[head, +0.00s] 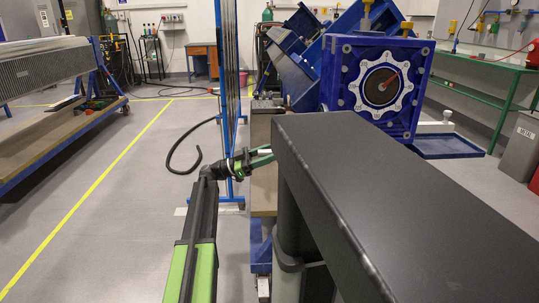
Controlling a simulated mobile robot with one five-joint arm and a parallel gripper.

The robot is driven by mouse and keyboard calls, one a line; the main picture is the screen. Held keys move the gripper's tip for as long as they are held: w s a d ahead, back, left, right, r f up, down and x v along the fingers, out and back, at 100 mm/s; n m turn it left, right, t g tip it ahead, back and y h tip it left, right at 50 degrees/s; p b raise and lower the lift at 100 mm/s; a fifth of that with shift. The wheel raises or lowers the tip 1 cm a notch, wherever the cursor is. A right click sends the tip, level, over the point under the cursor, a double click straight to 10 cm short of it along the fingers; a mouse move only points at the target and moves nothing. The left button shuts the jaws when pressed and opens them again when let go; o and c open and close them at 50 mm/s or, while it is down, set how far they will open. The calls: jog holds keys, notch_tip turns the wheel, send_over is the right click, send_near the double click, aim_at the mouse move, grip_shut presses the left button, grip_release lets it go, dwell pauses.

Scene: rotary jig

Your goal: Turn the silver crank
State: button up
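The blue rotary jig (345,108) stands at upper right of centre in the head view. Its front face carries a silver scalloped ring (354,87) around a dark disc (380,86) with a red pointer. A small pale silver part (446,116) sticks up at the jig's right side; I cannot tell whether it or the ring is the silver crank. My gripper (263,156) has green fingers and is left of and lower than the jig face in the picture, apart from the ring. A dark shape close to the camera partly hides the fingertips, so their opening is unclear.
A blue upright frame (229,90) stands just left of my gripper, with a black hose (184,168) near it. A green table (480,108) and grey bin (522,146) are at right. The left floor is clear.

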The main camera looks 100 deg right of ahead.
jog(key=shift+w, duration=0.15)
jog(key=b+v, duration=0.6)
jog(key=v, duration=1.1)
jog(key=shift+b, duration=0.3)
jog(key=shift+w+d, duration=0.1)
